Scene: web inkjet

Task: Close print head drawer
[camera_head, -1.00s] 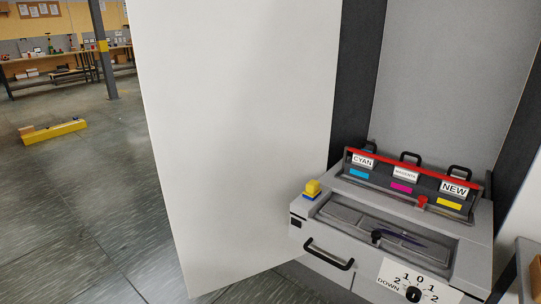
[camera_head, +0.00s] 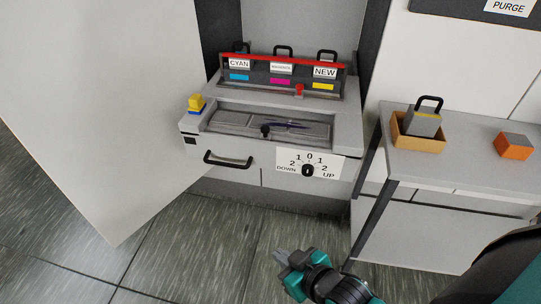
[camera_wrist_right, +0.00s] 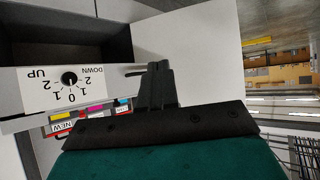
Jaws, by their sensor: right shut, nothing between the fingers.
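The grey print head drawer (camera_head: 345,122) stands out from the cabinet in the head view, with a recessed tray in its top. Its front has a black bar handle (camera_head: 228,162) at left and a white dial plate (camera_head: 292,165) at right. My right gripper (camera_head: 280,258) is shut and empty, low in front of the drawer and apart from it. In the right wrist view the gripper (camera_wrist_right: 157,80) shows dark and closed, with the dial plate (camera_wrist_right: 62,90) upside down at left. My left gripper is not in view.
Cyan, magenta and new cartridges (camera_head: 281,72) stand behind a red bar (camera_head: 270,60) on the unit. An open white door panel (camera_head: 90,90) is at left. A bench (camera_head: 450,175) at right holds a cardboard box (camera_head: 415,142) and an orange block (camera_head: 513,146). The floor in front is clear.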

